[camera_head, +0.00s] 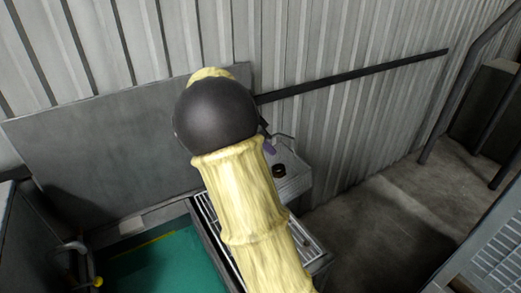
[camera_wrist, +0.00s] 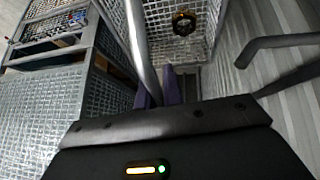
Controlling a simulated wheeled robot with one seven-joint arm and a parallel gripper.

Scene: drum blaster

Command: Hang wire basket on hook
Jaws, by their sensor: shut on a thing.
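The wire basket shows in the wrist view as grey mesh (camera_wrist: 205,48), with a thick grey bar (camera_wrist: 139,45) running down to my fingers. My gripper (camera_wrist: 160,88) has purple fingers, shut on the basket at this bar; the exact contact is partly hidden. A dark round piece with orange marks (camera_wrist: 184,22) shows against the mesh. In the head view, the grey basket (camera_head: 296,184) is partly behind my arm, and a bit of my purple gripper (camera_head: 268,146) shows beside it. I cannot make out a hook for certain in either view.
A dark bar (camera_head: 350,76) runs along the corrugated wall. A green-floored basin (camera_head: 150,268) and an upright grey panel (camera_head: 100,150) are at left. Grey railings (camera_head: 455,85) stand at right. The concrete floor (camera_head: 375,215) right of the basket looks clear.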

